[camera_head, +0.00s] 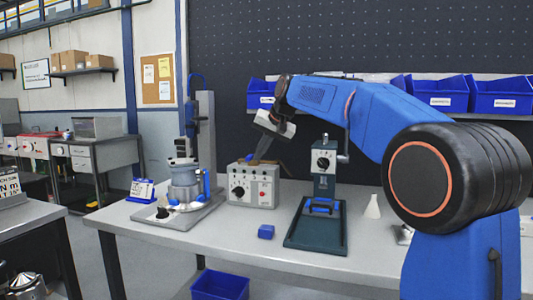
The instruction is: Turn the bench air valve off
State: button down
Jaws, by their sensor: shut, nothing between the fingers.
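My gripper (262,154) hangs from my blue arm, above the back of a grey control box (252,192) on the bench. Its dark fingers are small in view and look closed, with nothing seen between them. No part is clearly marked as the air valve, and I cannot tell a valve handle's position.
A fixture with a clamped round housing (184,190) stands left of the box. A dark green press (323,175) with a dial stands right of it. A small blue block (266,231) and a white cone-shaped bottle (372,207) are on the bench (240,255). Blue bins (440,95) line the back.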

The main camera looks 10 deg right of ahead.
jog(key=shift+a, duration=0.2)
jog(key=shift+w+a, duration=0.2)
jog(key=shift+a, duration=0.65)
